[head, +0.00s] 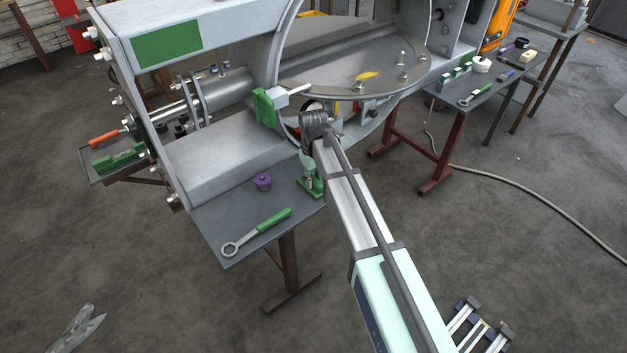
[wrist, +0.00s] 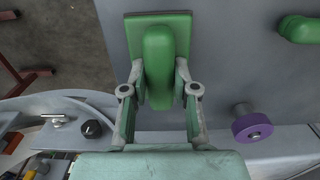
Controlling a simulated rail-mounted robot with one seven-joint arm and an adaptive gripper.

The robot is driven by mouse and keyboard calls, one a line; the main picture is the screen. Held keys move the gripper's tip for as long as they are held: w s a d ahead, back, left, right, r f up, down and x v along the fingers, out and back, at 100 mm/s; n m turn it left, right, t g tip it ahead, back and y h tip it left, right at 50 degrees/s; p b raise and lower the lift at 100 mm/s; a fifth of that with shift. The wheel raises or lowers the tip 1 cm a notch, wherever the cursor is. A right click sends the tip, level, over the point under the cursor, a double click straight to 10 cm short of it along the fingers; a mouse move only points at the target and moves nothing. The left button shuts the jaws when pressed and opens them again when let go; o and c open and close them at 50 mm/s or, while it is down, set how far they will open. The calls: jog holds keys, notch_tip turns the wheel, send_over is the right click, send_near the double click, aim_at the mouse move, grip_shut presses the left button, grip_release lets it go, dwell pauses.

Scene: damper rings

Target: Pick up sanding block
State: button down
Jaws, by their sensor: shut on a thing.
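The sanding block is a green flat plate with a rounded green handle (wrist: 159,40), seen from above in the wrist view over the grey table top. In the head view it shows small and partly hidden (head: 313,188) at the table's right end, below my wrist. My gripper (wrist: 160,78) has one finger on each side of the handle and is shut on it; in the head view the gripper (head: 309,178) points down and is partly covered by my arm. I cannot tell whether the block's base touches the table.
A purple knob-like piece (head: 263,181) and a green-handled ring wrench (head: 257,231) lie left of the block on the grey table (head: 215,225). The large grey ring casing (head: 225,155) rises close behind. A green piece with a pale bar (head: 264,107) sits on its rim.

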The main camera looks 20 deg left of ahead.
aim_at(314, 178)
notch_tip(314, 178, up, 20)
jog(key=b, duration=0.3)
jog(key=shift+f, duration=0.1)
jog(key=c, duration=1.7)
grip_release()
jog(key=shift+c, duration=1)
